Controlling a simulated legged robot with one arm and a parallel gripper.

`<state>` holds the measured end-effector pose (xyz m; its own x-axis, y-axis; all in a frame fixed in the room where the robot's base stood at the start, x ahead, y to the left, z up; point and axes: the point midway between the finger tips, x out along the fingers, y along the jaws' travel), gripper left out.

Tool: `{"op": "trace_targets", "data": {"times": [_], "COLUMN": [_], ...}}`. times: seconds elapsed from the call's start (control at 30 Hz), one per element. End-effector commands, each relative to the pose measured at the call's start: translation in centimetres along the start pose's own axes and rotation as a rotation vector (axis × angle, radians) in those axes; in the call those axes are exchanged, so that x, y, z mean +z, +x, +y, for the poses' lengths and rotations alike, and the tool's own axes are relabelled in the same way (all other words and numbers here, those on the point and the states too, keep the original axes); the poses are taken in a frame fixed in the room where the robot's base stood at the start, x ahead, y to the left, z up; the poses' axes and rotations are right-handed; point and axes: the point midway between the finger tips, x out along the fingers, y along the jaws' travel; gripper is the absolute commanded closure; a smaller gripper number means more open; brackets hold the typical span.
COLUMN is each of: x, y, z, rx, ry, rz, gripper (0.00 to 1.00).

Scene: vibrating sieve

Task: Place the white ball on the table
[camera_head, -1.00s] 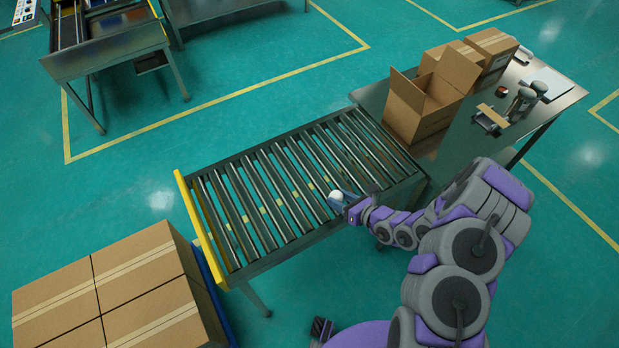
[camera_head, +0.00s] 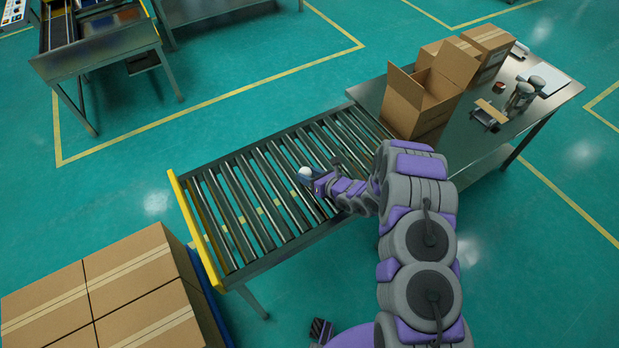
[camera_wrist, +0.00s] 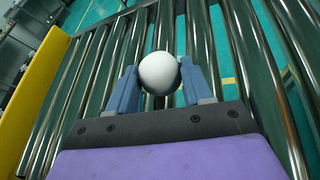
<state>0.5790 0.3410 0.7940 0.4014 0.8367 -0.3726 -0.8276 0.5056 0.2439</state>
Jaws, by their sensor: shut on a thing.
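The white ball (camera_head: 305,172) is held at the end of my arm, over the middle of the roller conveyor. In the wrist view the ball (camera_wrist: 159,73) sits between the two blue-grey fingers of my gripper (camera_wrist: 160,88), which is shut on it. In the head view my gripper (camera_head: 309,177) is small and partly hidden by my own arm. The grey metal table (camera_head: 455,137) stands at the right, joined to the conveyor's far right end. My gripper is to the left of the table and apart from it.
The roller conveyor (camera_head: 240,207) has a yellow end bar (camera_head: 196,232) at left. An open cardboard box (camera_head: 418,105), closed boxes (camera_head: 487,50) and small devices (camera_head: 520,97) stand on the table. Stacked cartons (camera_head: 110,285) fill the lower left. The table's front right area looks bare.

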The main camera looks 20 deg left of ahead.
Motion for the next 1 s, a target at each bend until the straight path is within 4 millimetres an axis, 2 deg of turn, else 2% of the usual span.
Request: {"op": "trace_targets", "data": {"times": [0.07, 0.33, 0.67, 0.7, 0.93, 1.0], "x": [-0.9, -0.8, -1.7, -1.7, -1.8, -1.8], "y": [0.4, 0.2, 0.7, 0.7, 0.8, 0.8], "z": [-0.3, -0.3, -0.6, -0.6, -0.7, -0.8], "rx": [0.001, 0.001, 0.000, -0.001, -0.002, -0.003], "ry": [-0.001, -0.001, -0.001, -0.001, 0.001, 0.001], "rz": [-0.001, -0.005, -0.003, -0.003, -0.001, 0.000], "gripper": [0.81, 0.81, 0.81, 0.46, 0.25, 0.25]}}
